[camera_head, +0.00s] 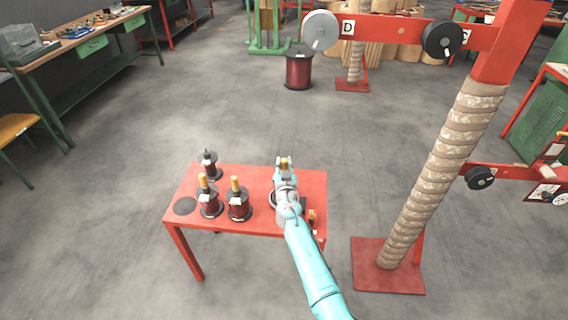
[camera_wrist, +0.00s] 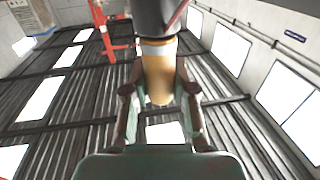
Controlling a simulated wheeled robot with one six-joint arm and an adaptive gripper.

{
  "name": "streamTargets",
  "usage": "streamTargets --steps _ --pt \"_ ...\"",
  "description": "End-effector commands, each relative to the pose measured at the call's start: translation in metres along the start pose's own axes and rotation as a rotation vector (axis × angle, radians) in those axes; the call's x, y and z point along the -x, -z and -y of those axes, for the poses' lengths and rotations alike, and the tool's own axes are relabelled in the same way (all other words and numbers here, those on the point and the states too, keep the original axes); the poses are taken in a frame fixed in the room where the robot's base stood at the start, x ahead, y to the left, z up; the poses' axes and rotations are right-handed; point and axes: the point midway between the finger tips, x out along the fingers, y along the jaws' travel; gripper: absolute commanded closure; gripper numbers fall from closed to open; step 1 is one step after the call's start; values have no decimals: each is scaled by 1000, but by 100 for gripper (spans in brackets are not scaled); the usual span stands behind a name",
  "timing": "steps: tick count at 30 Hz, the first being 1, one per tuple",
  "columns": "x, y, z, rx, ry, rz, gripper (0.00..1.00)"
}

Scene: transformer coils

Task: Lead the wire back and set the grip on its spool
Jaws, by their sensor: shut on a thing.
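My gripper (camera_head: 284,164) is over the right part of the red table (camera_head: 252,181), shut on a yellow-orange grip (camera_head: 284,161). In the wrist view the grip (camera_wrist: 160,78) sits between the two fingers (camera_wrist: 160,112), with a pale band and a dark body beyond it. Two dark red spools with yellow grips, one left (camera_head: 210,203) and one right (camera_head: 239,203), stand upright on the table's left half. A third, darker spool (camera_head: 209,166) without a yellow grip stands behind them. I cannot make out the wire. A dark round base partly shows beside my gripper, mostly hidden by it.
A red stand with a tape-wrapped coil (camera_head: 437,175) rises right of the table. A large dark red drum (camera_head: 299,68) stands behind on open floor.

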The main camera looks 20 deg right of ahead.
Motion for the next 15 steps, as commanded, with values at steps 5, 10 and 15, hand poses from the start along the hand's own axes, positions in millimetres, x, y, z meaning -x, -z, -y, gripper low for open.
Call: streamTargets --steps 5,10,15 --pt "0 0 0 0 0 0 100" --pt "0 0 0 0 0 0 45" --pt "0 0 0 0 0 0 45"
